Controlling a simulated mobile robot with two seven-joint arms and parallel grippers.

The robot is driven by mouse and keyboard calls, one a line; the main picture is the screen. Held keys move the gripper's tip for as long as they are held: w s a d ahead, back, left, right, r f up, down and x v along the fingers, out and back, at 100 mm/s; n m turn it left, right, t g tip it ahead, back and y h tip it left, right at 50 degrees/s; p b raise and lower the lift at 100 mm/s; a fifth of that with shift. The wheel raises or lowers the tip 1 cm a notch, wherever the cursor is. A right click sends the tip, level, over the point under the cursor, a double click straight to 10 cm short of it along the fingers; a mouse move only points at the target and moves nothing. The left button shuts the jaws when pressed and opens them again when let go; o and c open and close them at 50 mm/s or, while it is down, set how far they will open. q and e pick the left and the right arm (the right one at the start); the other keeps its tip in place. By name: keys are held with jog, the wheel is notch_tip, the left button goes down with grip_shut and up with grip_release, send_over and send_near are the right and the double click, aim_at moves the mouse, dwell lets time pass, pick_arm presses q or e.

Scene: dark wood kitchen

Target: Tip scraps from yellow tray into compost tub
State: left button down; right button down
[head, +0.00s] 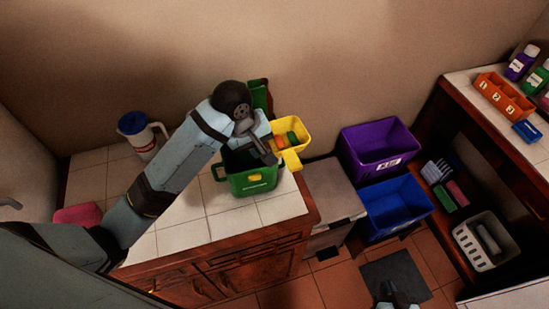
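The yellow tray (303,149) is at the right end of the tiled counter, with orange, red and green scraps (286,139) inside. A yellow handle-like part sticks out toward the front. The green compost tub (251,184) stands on the counter just left and in front of the tray, its opening partly hidden by my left arm. My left gripper (268,153) is above the tub's right side, close to the tray's left side; its fingers are too small and overlapped to show whether they grip. My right gripper (397,298) is partly in view at the bottom edge, low over the floor.
A white jug with a blue lid (143,138) and a pink item (78,214) are on the counter. A purple bin (380,150) and blue bin (394,208) stand right of it. A shelf unit with an orange caddy (503,97) is at far right.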

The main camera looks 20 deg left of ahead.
pick_arm(q)
jog(key=n+t+h, duration=0.1)
jog(key=n+h, duration=0.2)
jog(key=n, duration=0.1)
jog(key=s+d+n+h, duration=0.1)
jog(key=n+h, duration=0.2)
jog(key=n, duration=0.1)
jog(key=d+n+t+h, duration=0.1)
jog(key=n+h, duration=0.2)
jog(key=n, duration=0.1)
jog(key=shift+s+f+t, duration=0.3)
jog(key=shift+s+f, duration=0.1)
jog(key=a+n+t+h+b, duration=0.1)
jog(key=a+n+t+h, duration=0.2)
jog(key=a+h, duration=0.3)
jog(key=h, duration=0.4)
jog(key=shift+s+r+h, duration=0.25)
jog(key=shift+h, duration=0.05)
dwell(0.4)
